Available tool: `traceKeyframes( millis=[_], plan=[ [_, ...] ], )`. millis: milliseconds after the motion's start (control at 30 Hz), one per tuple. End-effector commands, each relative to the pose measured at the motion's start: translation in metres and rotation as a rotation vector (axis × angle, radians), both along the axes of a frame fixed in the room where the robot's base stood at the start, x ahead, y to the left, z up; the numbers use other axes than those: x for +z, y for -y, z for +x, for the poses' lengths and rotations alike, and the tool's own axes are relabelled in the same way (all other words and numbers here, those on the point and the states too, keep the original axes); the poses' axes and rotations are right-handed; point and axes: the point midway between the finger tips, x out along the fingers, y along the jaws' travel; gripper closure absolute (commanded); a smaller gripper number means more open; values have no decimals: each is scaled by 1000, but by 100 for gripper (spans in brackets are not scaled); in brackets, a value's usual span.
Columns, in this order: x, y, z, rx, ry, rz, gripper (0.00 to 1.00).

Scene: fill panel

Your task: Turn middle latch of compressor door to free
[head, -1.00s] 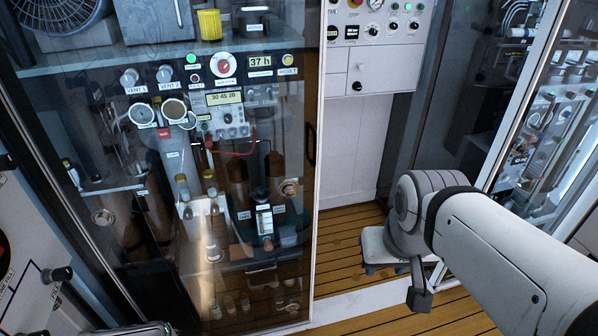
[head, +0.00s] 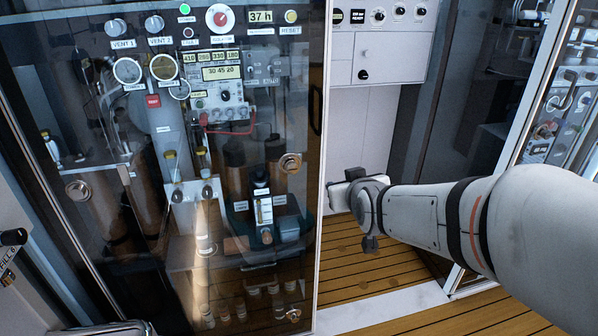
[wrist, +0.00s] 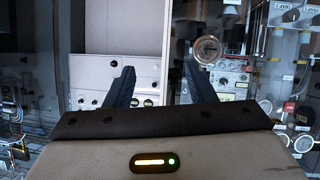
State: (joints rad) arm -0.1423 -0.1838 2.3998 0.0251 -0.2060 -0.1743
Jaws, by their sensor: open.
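The compressor door is a large clear glass panel (head: 130,250) on the left in the head view. A round metal latch (head: 290,163) sits at mid-height near its right edge, and another (head: 293,314) sits low on the same edge. My gripper (head: 335,190) is right of the mid-height latch, beside the door's edge, apart from it as far as I can tell. In the wrist view my gripper (wrist: 160,78) is open and empty, its two dark fingers spread. A round latch (wrist: 207,50) shows there just beyond the right finger's tip. Its turned position is too small to read.
Gauges, a 37 h display (head: 261,16) and pipework lie behind the glass. Another round metal fitting (head: 78,190) is at the left. A white cabinet (head: 385,45) stands back right of the door, above wooden flooring (head: 370,265). Another glass panel (head: 500,150) is at right.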

Motion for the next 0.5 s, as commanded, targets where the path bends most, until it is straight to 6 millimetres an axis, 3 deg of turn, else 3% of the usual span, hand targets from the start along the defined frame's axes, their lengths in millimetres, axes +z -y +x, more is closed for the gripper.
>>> traceKeyframes(
  millis=[33,233,500],
  plan=[
    [-32,-11,15,28,74,-1,50],
    [-65,-52,56,116,404,15,50],
    [-90,-90,68,183,735,48,50]
  ],
)
